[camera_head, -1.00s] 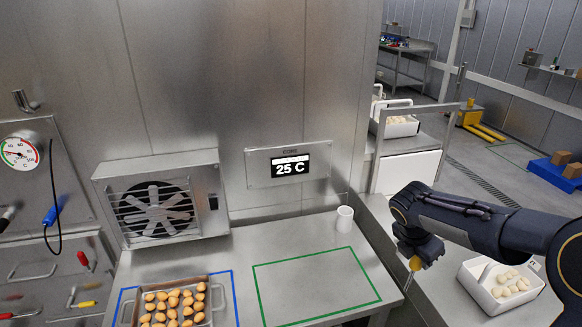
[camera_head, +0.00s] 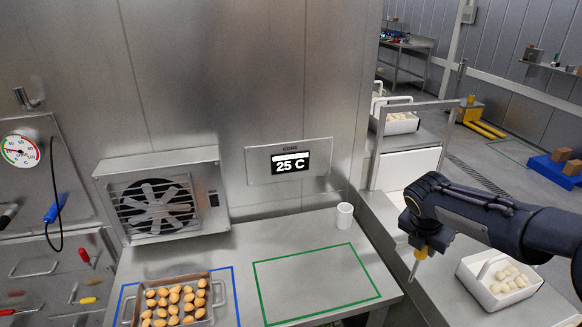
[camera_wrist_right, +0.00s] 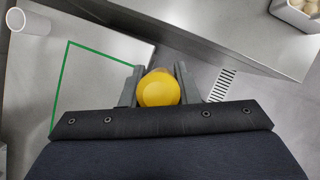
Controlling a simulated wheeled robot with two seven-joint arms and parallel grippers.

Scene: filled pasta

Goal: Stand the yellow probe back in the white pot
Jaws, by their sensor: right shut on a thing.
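The white pot (camera_head: 344,216) stands upright at the back right of the steel table, behind the green outline. It also shows at the top left of the right wrist view (camera_wrist_right: 30,22). My right gripper (camera_head: 419,252) is shut on the yellow probe (camera_wrist_right: 159,88), whose round yellow end sits between the two fingers. In the head view the probe's thin tip (camera_head: 412,271) points down below the gripper. The gripper is right of the pot and nearer, off the table's right edge. My left gripper is out of view.
A metal tray of brown pieces (camera_head: 211,318) sits in the blue outline at the front left. The green-outlined area (camera_head: 315,285) is empty. A white crate of pale pieces (camera_head: 478,290) stands on the right counter. A wall display (camera_head: 289,162) reads 25 C.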

